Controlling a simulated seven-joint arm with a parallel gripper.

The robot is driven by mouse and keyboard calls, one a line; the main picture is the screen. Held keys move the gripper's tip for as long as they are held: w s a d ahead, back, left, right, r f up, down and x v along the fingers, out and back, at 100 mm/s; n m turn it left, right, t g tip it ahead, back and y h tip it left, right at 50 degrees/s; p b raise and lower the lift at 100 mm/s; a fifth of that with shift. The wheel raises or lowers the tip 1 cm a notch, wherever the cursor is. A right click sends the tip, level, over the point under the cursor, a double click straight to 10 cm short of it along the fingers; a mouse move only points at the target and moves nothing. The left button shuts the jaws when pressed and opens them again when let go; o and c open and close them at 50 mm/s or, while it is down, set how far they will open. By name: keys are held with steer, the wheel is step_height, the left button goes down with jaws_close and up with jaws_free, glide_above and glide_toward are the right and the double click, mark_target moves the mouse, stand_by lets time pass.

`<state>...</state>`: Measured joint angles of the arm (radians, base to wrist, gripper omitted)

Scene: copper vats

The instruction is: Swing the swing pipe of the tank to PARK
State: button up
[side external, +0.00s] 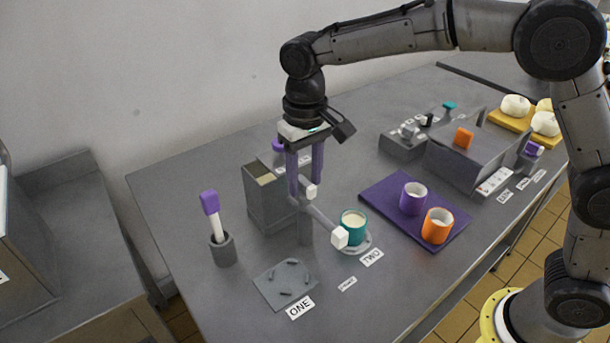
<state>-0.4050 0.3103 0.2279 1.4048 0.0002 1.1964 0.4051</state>
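The tank is a grey box (268,200) on the table, left of centre. The swing pipe (322,218) is a grey arm on a post in front of it, with a white end block (340,237). That end is beside a teal cup (353,224) of pale liquid, near the TWO label (371,257). A smaller white block (312,191) is near the pipe's post. My gripper (304,190) points down with its purple fingers apart, close to this small block. Contact is unclear. A small label (347,284) between ONE and TWO is not clearly legible.
A grey plate with several pegs (284,283) lies by the ONE label (300,307). A purple-topped tool stands in a grey holder (223,250) at left. A purple mat (378,194) holds a purple cup (413,198) and an orange cup (437,226). Grey bins stand farther right.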

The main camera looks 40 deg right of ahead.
step_height(320, 180, up, 14)
stand_by(0.6)
steer(key=shift+f, duration=0.1)
steer(key=s+d+r+m+t, duration=0.25)
steer(key=s+d+r, duration=0.45)
steer(key=s+d, duration=0.6)
steer(key=s+d+f+n+t, duration=0.1)
steer(key=s+d+f, duration=0.1)
steer(key=s+f, duration=0.4)
steer(key=s+d+f+n+t, duration=0.1)
steer(key=s+d+f+t, duration=0.1)
steer(key=s+f, duration=0.4)
step_height(320, 180, down, 4)
steer(key=shift+s+d+r, duration=0.15)
steer(key=shift+s+d, duration=0.15)
steer(key=shift+d, duration=0.2)
